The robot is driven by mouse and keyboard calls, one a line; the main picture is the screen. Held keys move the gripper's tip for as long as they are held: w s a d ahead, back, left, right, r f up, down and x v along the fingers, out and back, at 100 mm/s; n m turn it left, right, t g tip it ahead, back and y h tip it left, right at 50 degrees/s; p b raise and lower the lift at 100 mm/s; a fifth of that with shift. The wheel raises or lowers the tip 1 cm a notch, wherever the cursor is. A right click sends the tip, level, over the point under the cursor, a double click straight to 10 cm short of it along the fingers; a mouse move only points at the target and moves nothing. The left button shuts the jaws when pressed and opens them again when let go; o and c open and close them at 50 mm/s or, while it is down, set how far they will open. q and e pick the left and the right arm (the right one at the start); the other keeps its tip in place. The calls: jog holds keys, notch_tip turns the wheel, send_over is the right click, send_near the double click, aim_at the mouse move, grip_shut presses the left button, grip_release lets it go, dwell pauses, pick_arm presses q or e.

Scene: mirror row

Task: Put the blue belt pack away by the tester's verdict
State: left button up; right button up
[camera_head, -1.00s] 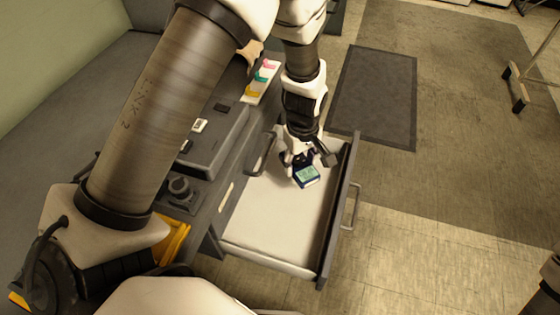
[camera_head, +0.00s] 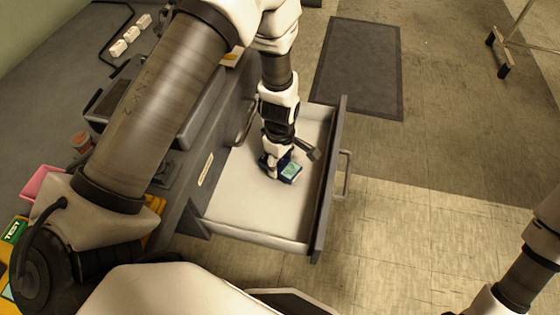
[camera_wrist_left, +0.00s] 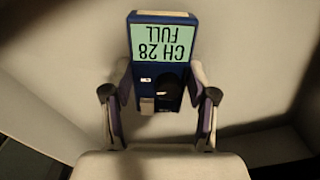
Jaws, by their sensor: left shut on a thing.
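The blue belt pack (camera_head: 291,172) is in my left gripper (camera_head: 283,165), inside the outline of an open drawer (camera_head: 240,222). In the left wrist view the pack (camera_wrist_left: 165,90) stands between the two fingers (camera_wrist_left: 160,115), which are shut on it. Its pale green display appears upside down and reads "CH 28 FULL". I cannot tell whether the pack touches the drawer floor. A green sign reading "TEST" (camera_head: 14,231) is at the left edge. My right arm shows at the lower right, but its gripper is out of view.
The drawer's dark front panel (camera_head: 329,180) has a handle on its outer side. The visible drawer floor is otherwise bare. A pink object (camera_head: 42,183) and several white blocks (camera_head: 130,33) are on the grey counter. A dark mat (camera_head: 358,68) lies on the floor beyond.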

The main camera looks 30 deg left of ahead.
pick_arm(q)
jog(key=shift+f, duration=0.1)
jog(key=shift+f, duration=0.45)
jog(key=o, duration=1.4)
notch_tip(320, 180, up, 13)
jog(key=p, duration=0.3)
jog(key=shift+r, duration=0.15)
